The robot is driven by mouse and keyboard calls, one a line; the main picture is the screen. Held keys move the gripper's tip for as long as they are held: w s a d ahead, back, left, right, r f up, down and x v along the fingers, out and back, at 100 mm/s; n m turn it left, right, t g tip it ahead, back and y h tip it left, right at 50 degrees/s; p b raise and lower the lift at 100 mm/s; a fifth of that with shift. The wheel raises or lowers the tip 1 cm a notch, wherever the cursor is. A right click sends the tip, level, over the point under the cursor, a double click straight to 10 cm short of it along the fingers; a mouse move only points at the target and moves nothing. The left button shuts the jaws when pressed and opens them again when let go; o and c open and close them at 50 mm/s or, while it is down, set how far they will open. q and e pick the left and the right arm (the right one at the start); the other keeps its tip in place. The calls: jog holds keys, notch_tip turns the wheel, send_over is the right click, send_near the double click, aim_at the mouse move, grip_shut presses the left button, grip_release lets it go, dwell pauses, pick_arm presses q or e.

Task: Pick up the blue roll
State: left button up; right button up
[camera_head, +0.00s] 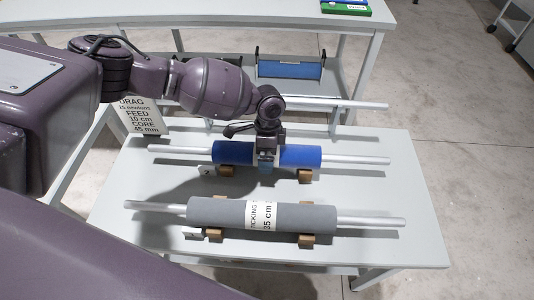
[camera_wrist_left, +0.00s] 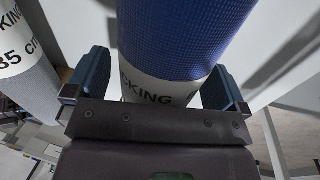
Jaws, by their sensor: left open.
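The blue roll (camera_head: 306,156) lies level on a silver rod across wooden cradles, on the back part of the pale table. My left gripper (camera_head: 266,162) is over its middle, pointing down, and hides part of it. In the left wrist view the blue roll (camera_wrist_left: 180,30) runs between the two open fingers of the gripper (camera_wrist_left: 157,78), one on each side. A white printed band (camera_wrist_left: 150,92) around the roll sits between the fingers. I cannot tell whether either finger touches it. My right gripper is not in view.
A grey roll (camera_head: 220,212) on its own rod lies parallel, nearer on the table (camera_head: 400,240). Its cradles (camera_head: 307,240) are wooden. A printed sign (camera_head: 138,112) stands at the left. Behind is a bench with a blue item (camera_head: 290,69) on its shelf.

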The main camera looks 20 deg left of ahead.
pick_arm(q)
jog(key=shift+r, duration=0.1)
jog(key=c, duration=1.4)
jog(key=shift+o, duration=0.2)
jog(key=shift+r, duration=0.1)
